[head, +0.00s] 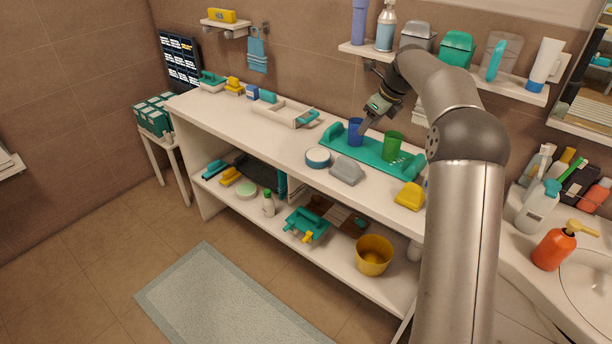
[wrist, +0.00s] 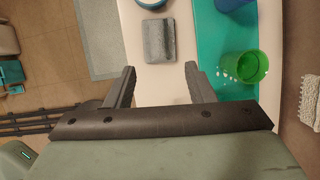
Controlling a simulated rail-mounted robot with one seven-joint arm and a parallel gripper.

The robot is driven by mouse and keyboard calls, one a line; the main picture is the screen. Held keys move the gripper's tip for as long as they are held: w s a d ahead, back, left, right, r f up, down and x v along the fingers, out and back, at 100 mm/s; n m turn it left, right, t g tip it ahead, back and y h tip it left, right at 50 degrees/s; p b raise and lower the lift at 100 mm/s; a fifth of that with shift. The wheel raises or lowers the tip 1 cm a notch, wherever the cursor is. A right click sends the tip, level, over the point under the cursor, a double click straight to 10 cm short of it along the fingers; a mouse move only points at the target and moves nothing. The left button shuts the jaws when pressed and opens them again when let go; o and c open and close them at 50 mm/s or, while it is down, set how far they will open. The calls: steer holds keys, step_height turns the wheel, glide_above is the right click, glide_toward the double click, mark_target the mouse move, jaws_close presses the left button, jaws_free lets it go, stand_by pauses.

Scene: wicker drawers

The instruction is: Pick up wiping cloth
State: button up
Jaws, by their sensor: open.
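A grey, folded, cloth-like piece (head: 347,170) lies on the white counter in front of the teal tray; it looks like the wiping cloth. In the wrist view the grey piece (wrist: 158,40) lies beyond and roughly between my fingertips, not touched by them. My gripper (head: 364,125) is above the counter's back part, near the blue cup. In the wrist view my gripper (wrist: 160,72) is open and empty. A blue cloth (head: 257,52) also hangs from a wall hook at the back left.
A teal tray (head: 365,152) holds a blue cup (head: 355,132) and a green cup (head: 392,146). A round blue-rimmed tin (head: 318,157) and a yellow block (head: 409,196) flank the grey piece. A shelf (head: 440,66) with bottles hangs above.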

steer(key=p, duration=0.2)
glide_toward(347, 158)
steer(key=x, duration=0.5)
steer(key=shift+w+d, duration=0.2)
steer(key=p+x, duration=0.1)
steer(key=x, duration=0.4)
steer(key=shift+s+a+f, duration=0.1)
steer(key=shift+a+f, duration=0.15)
steer(key=shift+f, duration=0.1)
steer(key=c, duration=1.1)
